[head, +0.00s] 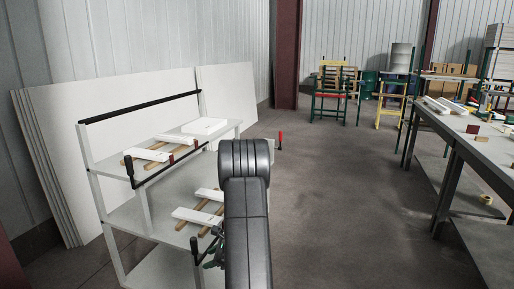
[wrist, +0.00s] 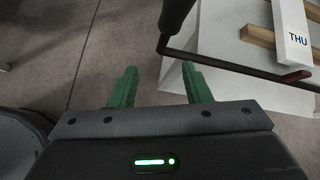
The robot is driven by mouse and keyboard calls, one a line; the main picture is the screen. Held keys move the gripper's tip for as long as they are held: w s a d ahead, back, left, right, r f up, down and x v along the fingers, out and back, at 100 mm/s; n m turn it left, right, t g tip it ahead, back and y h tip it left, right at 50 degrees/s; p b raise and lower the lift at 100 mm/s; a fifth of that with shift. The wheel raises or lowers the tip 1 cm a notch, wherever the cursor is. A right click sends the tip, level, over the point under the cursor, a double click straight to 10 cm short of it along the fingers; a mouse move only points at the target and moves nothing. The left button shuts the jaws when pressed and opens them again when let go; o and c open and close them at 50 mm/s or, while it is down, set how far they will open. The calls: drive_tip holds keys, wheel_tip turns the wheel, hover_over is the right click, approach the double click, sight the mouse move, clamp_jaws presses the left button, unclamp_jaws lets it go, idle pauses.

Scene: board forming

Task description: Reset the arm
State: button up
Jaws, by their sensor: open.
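My arm rises in the middle of the head view, in front of the right end of a grey shelf cart (head: 152,209). My gripper (wrist: 160,85) shows in the wrist view with two green fingers apart and nothing between them. In the head view the gripper is mostly hidden behind my arm. A white block marked "THU" (wrist: 292,30) lies on wooden strips to the right, clear of the fingers.
White boards (head: 45,150) lean on the wall behind the cart. White blocks (head: 147,154) lie on wooden strips on its shelves. A long workbench (head: 455,132) stands at the right. The floor (head: 345,200) between cart and workbench is clear.

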drive_tip(key=f+y+b, duration=0.1)
drive_tip(key=b, duration=0.1)
drive_tip(key=d+y+b, duration=0.1)
drive_tip(key=b, duration=0.1)
drive_tip(key=shift+s+f+t+b, duration=0.2)
drive_tip(key=shift+f+t+b, duration=0.1)
drive_tip(key=shift+f+t, duration=0.1)
drive_tip(key=shift+r+b, duration=0.15)
drive_tip(key=shift+b, duration=0.2)
